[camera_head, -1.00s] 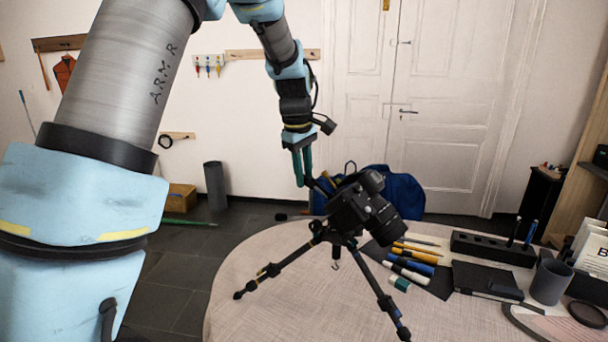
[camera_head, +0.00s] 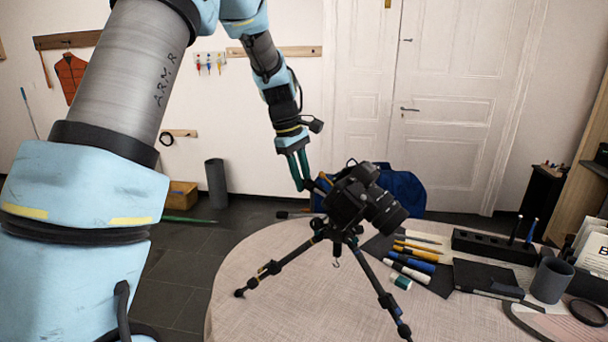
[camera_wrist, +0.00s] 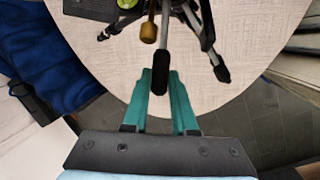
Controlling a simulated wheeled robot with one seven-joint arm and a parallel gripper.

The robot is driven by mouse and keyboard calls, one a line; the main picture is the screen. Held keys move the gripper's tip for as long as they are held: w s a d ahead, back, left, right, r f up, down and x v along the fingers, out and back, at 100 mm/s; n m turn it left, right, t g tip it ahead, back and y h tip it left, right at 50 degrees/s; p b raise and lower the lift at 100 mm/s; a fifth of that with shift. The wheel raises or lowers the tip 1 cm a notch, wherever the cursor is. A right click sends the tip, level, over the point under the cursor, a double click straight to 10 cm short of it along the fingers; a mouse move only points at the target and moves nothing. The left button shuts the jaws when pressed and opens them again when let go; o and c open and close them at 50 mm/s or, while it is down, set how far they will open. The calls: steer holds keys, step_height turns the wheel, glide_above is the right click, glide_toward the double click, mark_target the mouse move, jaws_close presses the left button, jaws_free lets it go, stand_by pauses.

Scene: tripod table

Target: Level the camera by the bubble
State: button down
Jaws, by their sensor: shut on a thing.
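A black camera (camera_head: 352,198) sits on a small black tripod (camera_head: 340,238) on the round table. The camera is tilted, its lens pointing down to the right. My gripper (camera_head: 303,184) is at the left of the camera, its green fingers slanting down. In the wrist view my gripper (camera_wrist: 160,82) is shut on the black grip of the tripod head's handle (camera_wrist: 162,60), which lies between the fingertips. The yellow-green bubble level (camera_wrist: 127,3) is partly cut off at the top edge. I cannot tell where its bubble lies. A brass-coloured knob (camera_wrist: 148,31) is beside the handle.
The round table (camera_head: 265,315) has free room at the left and front. Pens (camera_head: 415,254), a black notebook (camera_head: 485,279), a grey cup (camera_head: 551,281) and a black pen block (camera_head: 492,246) lie to the right of the tripod. A blue bag (camera_head: 400,190) is behind.

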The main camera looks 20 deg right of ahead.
steer(key=shift+w+a+f+g+h, duration=0.15)
steer(key=shift+f+g+h, duration=0.15)
steer(key=shift+f+g, duration=0.35)
steer(key=shift+w+f+g+h, duration=0.15)
steer(key=shift+f+g+h, duration=0.25)
steer(key=shift+f, duration=0.3)
steer(key=shift+s+f+g+h, duration=0.1)
steer(key=shift+f+g+h, duration=0.6)
steer(key=shift+f+g, duration=0.8)
steer(key=shift+f, duration=0.25)
steer(key=c, duration=0.7)
jaws_free()
steer(key=b+v, duration=0.2)
steer(key=v, duration=0.8)
steer(key=shift+a+r, duration=0.2)
steer(key=shift+r, duration=0.1)
